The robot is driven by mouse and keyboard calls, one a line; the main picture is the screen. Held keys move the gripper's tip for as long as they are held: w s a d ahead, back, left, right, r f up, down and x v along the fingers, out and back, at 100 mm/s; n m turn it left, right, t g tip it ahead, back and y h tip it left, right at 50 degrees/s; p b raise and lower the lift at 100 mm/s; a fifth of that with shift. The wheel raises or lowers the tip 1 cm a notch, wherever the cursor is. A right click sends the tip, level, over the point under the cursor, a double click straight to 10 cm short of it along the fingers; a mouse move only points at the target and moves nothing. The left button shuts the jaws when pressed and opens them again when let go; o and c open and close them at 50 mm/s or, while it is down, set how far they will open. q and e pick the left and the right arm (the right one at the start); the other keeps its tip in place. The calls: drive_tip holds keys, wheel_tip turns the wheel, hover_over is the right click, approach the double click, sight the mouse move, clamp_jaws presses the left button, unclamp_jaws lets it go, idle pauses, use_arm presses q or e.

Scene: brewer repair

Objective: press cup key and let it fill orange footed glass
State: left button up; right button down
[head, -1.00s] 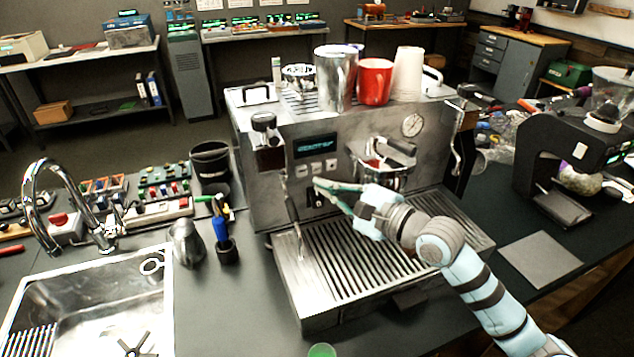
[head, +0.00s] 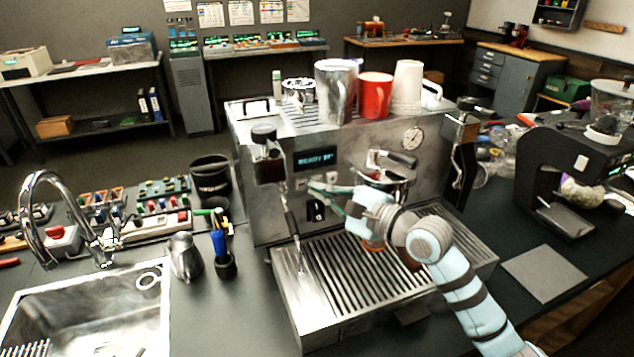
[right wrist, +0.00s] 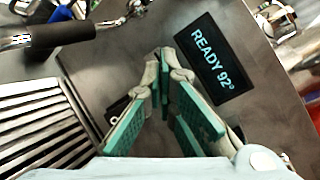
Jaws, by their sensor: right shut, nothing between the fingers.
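The espresso machine (head: 285,215) stands on the counter with a lit display (head: 315,158). In the right wrist view the display (right wrist: 211,58) reads READY 92°. A row of small pale keys (head: 332,176) sits under the display, partly hidden by my fingers. My right gripper (head: 314,189) is shut and empty, its fingertips at the key row; I cannot tell whether they touch a key. It also shows in the right wrist view (right wrist: 163,65), where its fingers hide the keys. An orange bit, probably the footed glass (head: 373,246), shows on the drip tray, mostly hidden behind my right wrist.
The drip tray (head: 325,285) extends below my arm. A portafilter (head: 390,168) juts out above my gripper, and a steam wand (head: 293,232) hangs to its left. Cups, including a red mug (head: 375,96), stand on top. A sink (head: 90,310) is at left.

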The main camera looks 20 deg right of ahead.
idle(0.8)
drive_tip(key=shift+w+r+p, duration=0.15)
drive_tip(key=shift+w+p, duration=0.1)
drive_tip(key=shift+p, duration=0.05)
drive_tip(key=shift+w+a+r, duration=0.15)
drive_tip(key=shift+w+r, duration=0.05)
drive_tip(key=shift+w, duration=0.3)
idle(1.3)
drive_tip(key=shift+f+p, duration=0.1)
drive_tip(key=shift+p, duration=0.2)
drive_tip(key=shift+s+f, duration=0.1)
drive_tip(key=shift+f, duration=0.05)
drive_tip(key=shift+s+f+p, duration=0.2)
drive_tip(key=shift+f+p, duration=0.1)
drive_tip(key=shift+s, duration=0.1)
